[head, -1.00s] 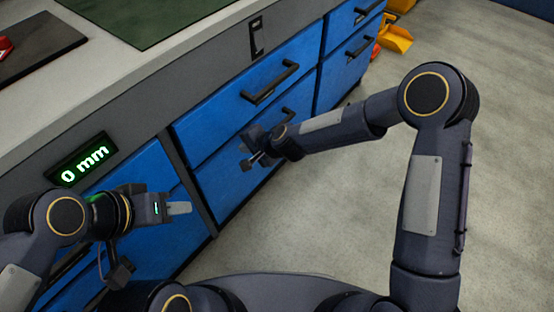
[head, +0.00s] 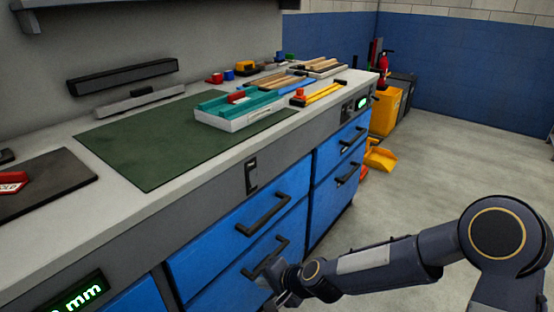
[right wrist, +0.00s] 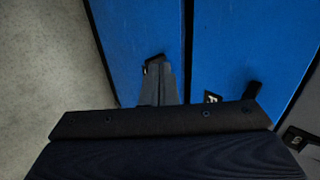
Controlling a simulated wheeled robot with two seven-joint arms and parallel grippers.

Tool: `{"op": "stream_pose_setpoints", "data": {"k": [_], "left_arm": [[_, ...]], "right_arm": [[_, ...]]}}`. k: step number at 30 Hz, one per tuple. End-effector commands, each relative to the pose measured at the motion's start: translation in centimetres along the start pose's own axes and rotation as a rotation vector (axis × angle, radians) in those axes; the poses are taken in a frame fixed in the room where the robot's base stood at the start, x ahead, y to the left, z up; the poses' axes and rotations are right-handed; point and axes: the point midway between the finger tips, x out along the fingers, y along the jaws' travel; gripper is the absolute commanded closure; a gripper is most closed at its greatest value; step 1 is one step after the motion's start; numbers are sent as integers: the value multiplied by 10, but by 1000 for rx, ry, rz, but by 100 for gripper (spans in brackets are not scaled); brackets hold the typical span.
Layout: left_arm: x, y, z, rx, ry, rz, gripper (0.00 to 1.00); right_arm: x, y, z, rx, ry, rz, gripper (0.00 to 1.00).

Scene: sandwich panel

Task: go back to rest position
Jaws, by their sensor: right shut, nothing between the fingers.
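My right gripper (head: 278,284) is low in front of the blue drawers, beside the handle of a lower drawer (head: 266,258). It is shut and empty. In the right wrist view the fingers (right wrist: 158,78) point toward the blue drawer fronts (right wrist: 140,30); I cannot tell whether they touch anything. My right arm reaches in from the lower right of the head view. My left gripper is out of view.
The workbench (head: 192,193) carries a green mat (head: 130,140), a white tray with teal parts (head: 238,112) and a dark board (head: 40,185). A yellow bin (head: 383,112) and a yellow scoop (head: 380,158) stand beyond. The grey floor (head: 440,165) on the right is clear.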

Motion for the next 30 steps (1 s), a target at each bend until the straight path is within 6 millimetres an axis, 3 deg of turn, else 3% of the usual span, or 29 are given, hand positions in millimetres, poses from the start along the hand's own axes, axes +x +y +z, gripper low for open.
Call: {"op": "stream_pose_setpoints", "data": {"k": [4,8,14,18,24,30], "left_arm": [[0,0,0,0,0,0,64],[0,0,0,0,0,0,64],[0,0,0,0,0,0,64],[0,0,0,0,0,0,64],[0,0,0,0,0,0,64],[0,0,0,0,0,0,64]], "right_arm": [[-34,-4,-12,-73,19,0,100],[-95,-2,-24,-201,43,23,100],[-195,27,-25,-376,84,104,100],[-253,58,-11,-456,107,170,100],[-300,96,13,-513,122,237,100],[-327,125,35,-540,131,280,100]]}}
